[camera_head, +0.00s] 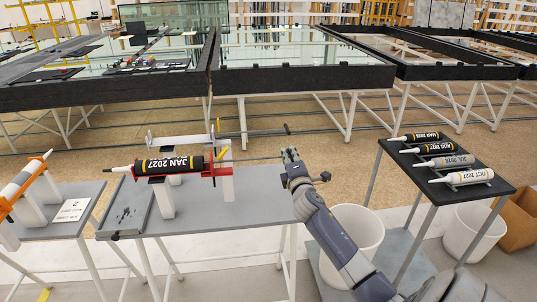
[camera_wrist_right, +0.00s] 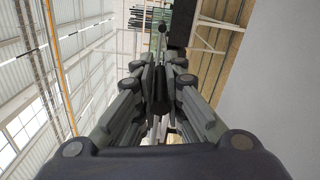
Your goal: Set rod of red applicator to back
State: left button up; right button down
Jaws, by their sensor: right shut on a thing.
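The red applicator (camera_head: 156,180) lies across white supports on the grey table, with a black cartridge (camera_head: 170,163) labelled JAN 2027 in it. The nozzle points left and the handle end is on the right. My right gripper (camera_head: 291,154) is to the right of the applicator, past the table's right end. It is shut on a narrow dark thing (camera_wrist_right: 160,88) between its fingers in the wrist view; I cannot tell what it is. My left gripper is not in view.
A grey-white applicator (camera_head: 180,141) stands behind the red one, with a dark rod (camera_head: 258,133) reaching right. A black side table (camera_head: 452,204) holds several cartridges. A white bin (camera_head: 352,226) stands beside my right arm. An orange applicator (camera_head: 22,190) is at far left.

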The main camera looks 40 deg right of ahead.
jog(key=s+d, duration=0.1)
jog(key=d, duration=0.1)
jog(key=shift+s+d+f, duration=0.15)
jog(key=shift+s+d, duration=0.15)
jog(key=shift+s, duration=0.05)
jog(key=c, duration=1.6)
grip_release()
jog(key=shift+s, duration=0.1)
jog(key=shift+c, duration=0.2)
jog(key=shift+d, duration=0.2)
jog(key=v, duration=1.2)
jog(key=shift+f, duration=0.1)
